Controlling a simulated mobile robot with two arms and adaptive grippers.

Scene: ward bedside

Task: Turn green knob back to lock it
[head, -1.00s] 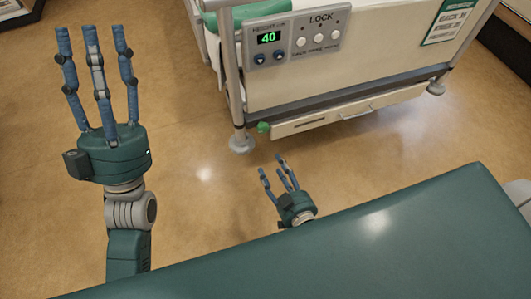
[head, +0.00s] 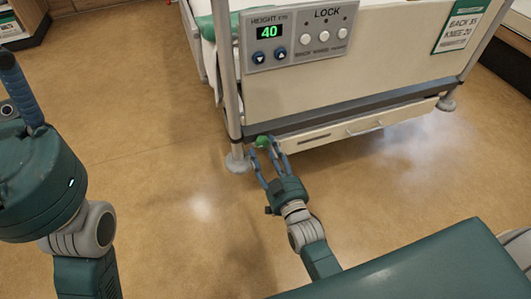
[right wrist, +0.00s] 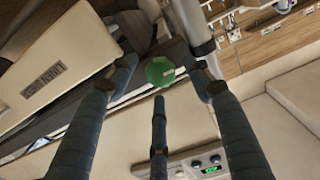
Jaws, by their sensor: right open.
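The green knob (head: 262,141) sits low on the bed's end, beside the left leg and the drawer front. In the right wrist view the green knob (right wrist: 160,71) lies ahead, between the spread fingers. My right gripper (head: 266,160) is open, with its fingertips close to the knob. In the right wrist view its fingers (right wrist: 160,95) are spread around the line to the knob; I cannot tell if any touches it. My left gripper (head: 20,90) is at the left edge, with most of its fingers cut off by the frame, so its opening is unclear.
The bed's end panel (head: 350,65) carries a control panel (head: 297,36) reading 40 with LOCK buttons. A drawer (head: 350,128) is under it. A bed leg foot (head: 237,162) stands just left of the knob. A dark green surface (head: 430,270) fills the lower right. Open floor lies between.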

